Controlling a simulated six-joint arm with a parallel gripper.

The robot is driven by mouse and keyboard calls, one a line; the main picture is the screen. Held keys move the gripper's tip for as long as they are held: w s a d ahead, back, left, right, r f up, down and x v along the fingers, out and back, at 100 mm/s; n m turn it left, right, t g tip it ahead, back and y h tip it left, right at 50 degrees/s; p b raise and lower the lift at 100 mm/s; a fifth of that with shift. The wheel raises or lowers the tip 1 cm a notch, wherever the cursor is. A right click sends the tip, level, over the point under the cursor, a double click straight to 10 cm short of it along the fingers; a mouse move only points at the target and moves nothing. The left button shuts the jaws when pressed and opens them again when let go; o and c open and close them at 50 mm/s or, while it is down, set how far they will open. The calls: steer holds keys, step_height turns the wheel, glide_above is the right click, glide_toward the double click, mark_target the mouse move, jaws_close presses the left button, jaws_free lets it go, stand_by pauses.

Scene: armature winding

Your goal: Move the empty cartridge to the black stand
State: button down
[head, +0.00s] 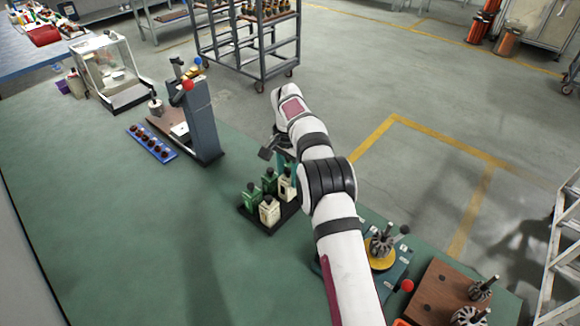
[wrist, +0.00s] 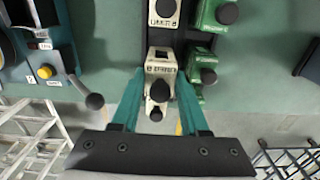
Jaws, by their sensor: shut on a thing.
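The black stand (head: 247,217) is a low dark tray on the green table, just left of my arm. It bears two green cartridges (head: 252,195) and a cream cartridge (head: 269,211). My gripper (wrist: 160,82) has its teal fingers shut on a second cream cartridge (wrist: 160,62) with a dark knob. This held cartridge (head: 287,188) is at the stand's right side in the head view, partly hidden by my arm. It looks upright; I cannot tell whether it touches the stand. Its label is too small to read surely. Green cartridges (wrist: 203,65) show beside it in the wrist view.
A grey press (head: 202,120) with a red knob and a blue tray (head: 152,144) of small parts stand back left. A winding fixture (head: 382,250) and a brown board (head: 440,298) lie right of my arm. The table's left and front are clear.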

steer(key=shift+f, duration=0.75)
steer(key=shift+f, duration=1.3)
steer(key=shift+c, duration=1.7)
jaws_free()
steer(key=shift+r, duration=2.25)
